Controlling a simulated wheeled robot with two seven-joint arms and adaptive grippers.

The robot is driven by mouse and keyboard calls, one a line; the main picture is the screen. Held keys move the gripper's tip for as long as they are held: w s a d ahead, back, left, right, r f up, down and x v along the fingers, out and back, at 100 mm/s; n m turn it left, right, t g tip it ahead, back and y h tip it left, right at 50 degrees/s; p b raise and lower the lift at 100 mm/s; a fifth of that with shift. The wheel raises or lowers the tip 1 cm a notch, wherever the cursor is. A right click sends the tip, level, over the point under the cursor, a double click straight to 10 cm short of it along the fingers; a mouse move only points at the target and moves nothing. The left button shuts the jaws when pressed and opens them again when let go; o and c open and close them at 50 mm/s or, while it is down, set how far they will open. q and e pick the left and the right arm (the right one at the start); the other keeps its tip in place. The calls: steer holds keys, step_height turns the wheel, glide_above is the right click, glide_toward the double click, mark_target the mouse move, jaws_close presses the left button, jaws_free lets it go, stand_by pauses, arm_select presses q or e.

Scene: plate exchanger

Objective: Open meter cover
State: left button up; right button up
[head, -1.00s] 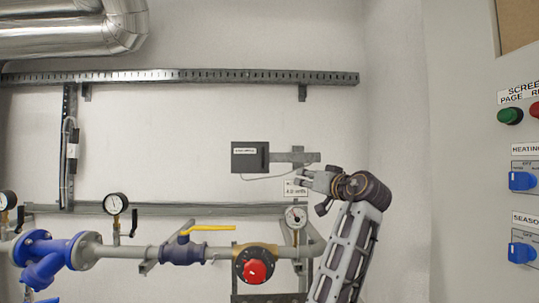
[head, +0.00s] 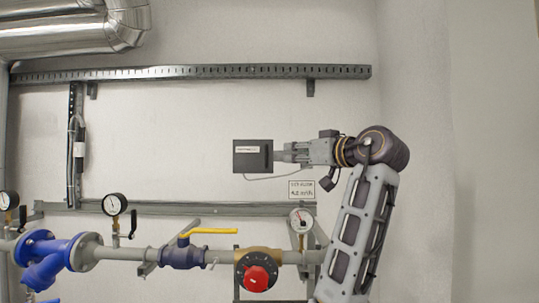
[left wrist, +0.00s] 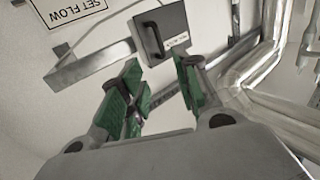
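The meter cover (head: 251,148) is a dark grey box with a white label, on the wall at mid-height. It looks shut, and a dark handle stands at its right side. In the left wrist view the box (left wrist: 174,22) is ahead of the fingers, with the black loop handle (left wrist: 153,41) facing me. My left gripper (head: 284,153) is just right of the box, level with the handle. In the left wrist view its green-padded fingers (left wrist: 157,76) are apart with nothing between them. Whether the tips touch the box cannot be told. My right gripper is not in view.
Below are a set-flow sign (head: 301,189), a gauge (head: 300,219), a red knob (head: 256,279) and a yellow-handled valve (head: 183,252). A slotted rail (head: 200,72) crosses above.

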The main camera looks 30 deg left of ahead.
arm_select(q)
steer(key=a, duration=0.1)
steer(key=p, duration=0.4)
glide_toward(253, 156)
steer(key=w+a, duration=0.2)
steer(key=w, duration=0.1)
steer(key=shift+w+a+r, duration=0.15)
steer(key=shift+w+r, duration=0.05)
steer(key=shift+r, duration=0.25)
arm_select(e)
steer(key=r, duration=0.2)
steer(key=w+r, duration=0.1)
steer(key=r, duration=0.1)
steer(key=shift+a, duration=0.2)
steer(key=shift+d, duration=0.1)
arm_select(q)
steer(key=shift+c, duration=0.7)
jaws_close()
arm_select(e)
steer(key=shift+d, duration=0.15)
